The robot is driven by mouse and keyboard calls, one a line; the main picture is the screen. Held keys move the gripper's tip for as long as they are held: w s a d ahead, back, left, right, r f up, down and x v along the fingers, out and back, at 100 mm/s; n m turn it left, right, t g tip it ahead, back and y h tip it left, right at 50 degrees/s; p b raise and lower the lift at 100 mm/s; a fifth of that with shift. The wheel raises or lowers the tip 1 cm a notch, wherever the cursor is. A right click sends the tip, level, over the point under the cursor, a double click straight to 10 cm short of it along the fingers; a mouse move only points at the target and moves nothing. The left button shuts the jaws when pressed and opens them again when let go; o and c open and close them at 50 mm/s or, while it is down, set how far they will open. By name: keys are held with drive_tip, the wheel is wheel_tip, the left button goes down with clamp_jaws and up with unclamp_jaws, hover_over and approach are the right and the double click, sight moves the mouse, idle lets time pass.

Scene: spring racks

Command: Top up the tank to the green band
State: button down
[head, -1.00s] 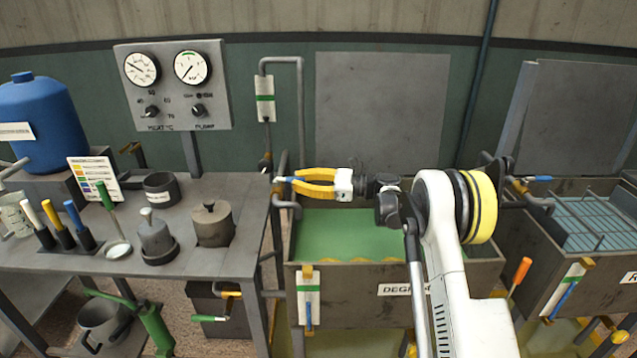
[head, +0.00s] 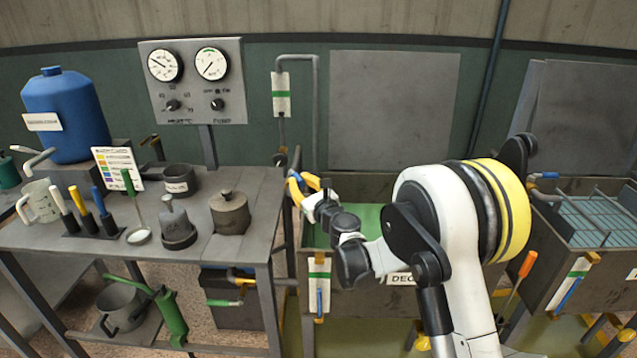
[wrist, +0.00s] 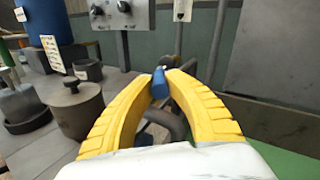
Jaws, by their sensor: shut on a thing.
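The tank with the partly hidden "DEG…" label (head: 400,279) holds green liquid (head: 343,222), mostly covered by my arm. On its front is a white level plate (head: 319,265) with a green band; a blue strip shows below the band. My gripper (head: 298,179) is at the tank's back left corner, beside the grey pipework. In the wrist view its yellow fingers are shut on a small blue handle (wrist: 160,83). The pipe behind the handle is partly hidden by the fingers.
A bench (head: 90,240) at left carries a lidded pot (head: 230,213), a blue drum (head: 65,118) and several tools. A gauge panel (head: 190,82) stands behind it. A second tank (head: 590,215) with a wire rack is at right.

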drive_tip(key=shift+s+a+m+t+h, duration=0.15)
drive_tip(key=shift+a+m+t+h, duration=0.35)
drive_tip(key=shift+h, duration=0.4)
drive_tip(key=shift+s+a+m+t+h, duration=0.1)
drive_tip(key=shift+a+m+t+h, duration=0.15)
drive_tip(key=shift+m+h, duration=0.5)
drive_tip(key=shift+h, duration=0.45)
drive_tip(key=c, duration=1.3)
unclamp_jaws()
drive_tip(key=v, duration=1.2)
